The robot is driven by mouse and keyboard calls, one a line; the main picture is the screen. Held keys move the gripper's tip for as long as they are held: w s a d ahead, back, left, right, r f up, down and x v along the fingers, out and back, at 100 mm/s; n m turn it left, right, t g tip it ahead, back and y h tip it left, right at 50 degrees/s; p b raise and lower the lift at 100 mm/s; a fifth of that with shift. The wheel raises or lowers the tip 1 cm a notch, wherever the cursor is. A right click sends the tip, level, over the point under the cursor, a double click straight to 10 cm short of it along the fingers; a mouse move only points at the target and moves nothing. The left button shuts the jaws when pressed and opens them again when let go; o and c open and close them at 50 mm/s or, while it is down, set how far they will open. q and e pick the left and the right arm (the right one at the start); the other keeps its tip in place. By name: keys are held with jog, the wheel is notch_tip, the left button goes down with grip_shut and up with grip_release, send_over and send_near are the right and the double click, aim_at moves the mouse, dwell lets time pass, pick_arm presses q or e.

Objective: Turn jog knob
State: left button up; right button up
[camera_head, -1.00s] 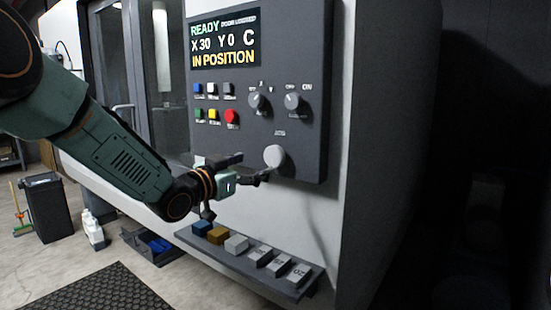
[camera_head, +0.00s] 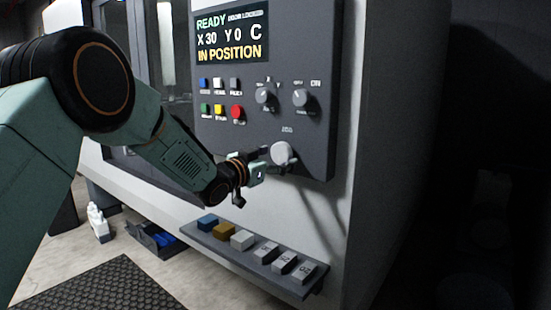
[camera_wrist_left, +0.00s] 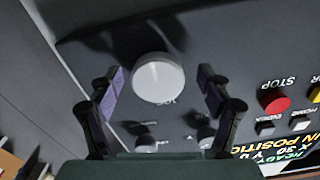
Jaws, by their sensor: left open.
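The jog knob (camera_head: 284,153) is a large light-grey round knob low on the dark control panel. It also shows in the left wrist view (camera_wrist_left: 158,78), face-on between the fingers. My left gripper (camera_head: 268,162) is open at the knob; in the left wrist view its two fingers (camera_wrist_left: 161,88) stand one on each side, with a visible gap to the knob. How deep the fingertips reach along the knob is hard to tell. My right gripper is not in view.
The panel (camera_head: 315,135) carries a screen (camera_head: 232,35) reading READY, X 30 Y 0 C, IN POSITION. Two smaller knobs and several buttons, including red STOP (camera_wrist_left: 275,101), sit above the jog knob. A shelf (camera_head: 195,233) with several blocks juts out below.

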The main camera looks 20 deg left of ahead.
pick_arm(q)
jog(key=shift+s+d+r, duration=0.15)
jog(key=shift+d+r, duration=0.05)
jog(key=shift+d, duration=0.05)
jog(key=c, duration=0.4)
jog(key=shift+a+f, duration=0.15)
jog(key=c, duration=0.5)
jog(key=shift+c, duration=1.3)
